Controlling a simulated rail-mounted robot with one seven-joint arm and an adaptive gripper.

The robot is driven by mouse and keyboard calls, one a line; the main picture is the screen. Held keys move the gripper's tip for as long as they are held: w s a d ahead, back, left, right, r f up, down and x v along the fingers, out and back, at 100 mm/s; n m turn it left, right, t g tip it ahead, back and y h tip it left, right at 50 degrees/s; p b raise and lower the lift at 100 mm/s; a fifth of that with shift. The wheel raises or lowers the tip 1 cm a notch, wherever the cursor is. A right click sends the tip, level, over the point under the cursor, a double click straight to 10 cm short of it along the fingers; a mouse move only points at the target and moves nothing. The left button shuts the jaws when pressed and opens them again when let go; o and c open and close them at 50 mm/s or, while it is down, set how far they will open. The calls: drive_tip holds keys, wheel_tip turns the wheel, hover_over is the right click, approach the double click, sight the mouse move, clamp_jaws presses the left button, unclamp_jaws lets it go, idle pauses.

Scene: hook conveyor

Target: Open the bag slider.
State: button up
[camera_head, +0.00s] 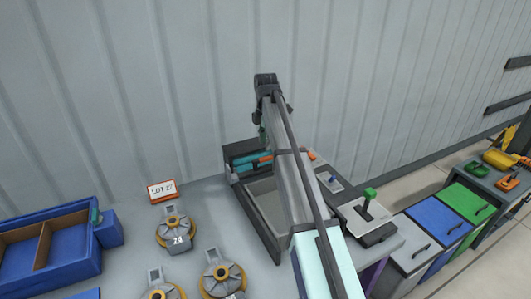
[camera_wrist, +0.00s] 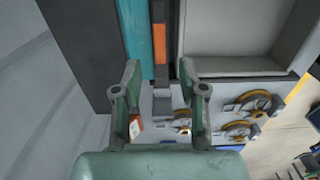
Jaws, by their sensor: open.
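A grey open-topped box (camera_head: 262,228) has a long teal bar (camera_wrist: 134,32) and a dark rail with an orange piece (camera_wrist: 161,44) along one side. The orange piece may be the bag slider; I cannot be sure. In the head view the teal bar (camera_head: 246,163) and orange piece (camera_head: 264,159) lie at the box's back, partly hidden by my arm. My gripper (camera_wrist: 160,70) is open and empty, with its fingertips on either side of the rail's line, near the orange piece. No contact shows. In the head view my gripper (camera_head: 263,137) is mostly hidden.
Several yellow-ringed grey discs (camera_head: 175,232) and a LOT sign (camera_head: 161,190) are on the grey surface to the left. A blue bin (camera_head: 60,250) stands at far left. A green-handled lever (camera_head: 369,195) and coloured lidded bins (camera_head: 436,220) are to the right. A corrugated wall is behind.

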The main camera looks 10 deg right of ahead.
sight(266, 157)
wheel_tip(266, 157, down, 7)
drive_tip(key=shift+r+p, duration=0.2)
drive_tip(key=shift+p, duration=0.5)
clamp_jaws()
